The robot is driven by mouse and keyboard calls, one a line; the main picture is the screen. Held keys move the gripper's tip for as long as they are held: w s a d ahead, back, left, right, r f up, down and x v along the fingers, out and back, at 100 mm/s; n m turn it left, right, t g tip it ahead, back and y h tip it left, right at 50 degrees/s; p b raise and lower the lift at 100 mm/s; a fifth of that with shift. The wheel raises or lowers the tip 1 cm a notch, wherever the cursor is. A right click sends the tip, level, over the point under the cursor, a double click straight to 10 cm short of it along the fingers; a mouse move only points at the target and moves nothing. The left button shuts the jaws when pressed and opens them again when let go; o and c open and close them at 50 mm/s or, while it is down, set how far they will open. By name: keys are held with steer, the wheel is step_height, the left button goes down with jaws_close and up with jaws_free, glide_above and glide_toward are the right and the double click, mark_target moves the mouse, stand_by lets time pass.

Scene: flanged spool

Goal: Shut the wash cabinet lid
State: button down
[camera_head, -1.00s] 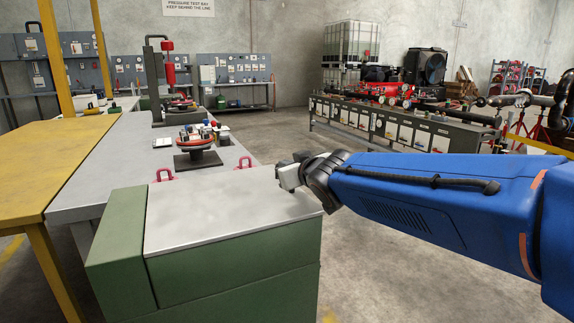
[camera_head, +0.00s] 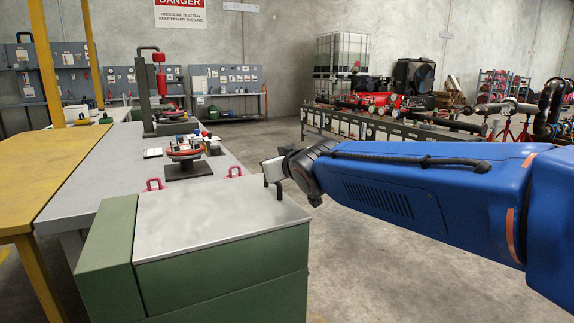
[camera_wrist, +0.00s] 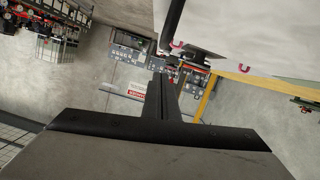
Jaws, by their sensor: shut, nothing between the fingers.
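The wash cabinet (camera_head: 225,280) is a green box at the front, below my arm. Its grey metal lid (camera_head: 215,220) lies flat across the top, with no gap showing along the front edge. My gripper (camera_head: 268,172) is shut and empty by the lid's far right corner. In the head view its fingers overlap the edge of that corner, and I cannot tell whether they touch it. In the wrist view a pale grey surface fills the upper right; where the lid ends there is unclear.
A yellow table (camera_head: 50,185) stands on the left. Open concrete floor (camera_head: 360,270) lies to the right, under my arm.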

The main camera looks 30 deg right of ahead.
steer(key=v, duration=0.9)
steer(key=shift+r, duration=0.15)
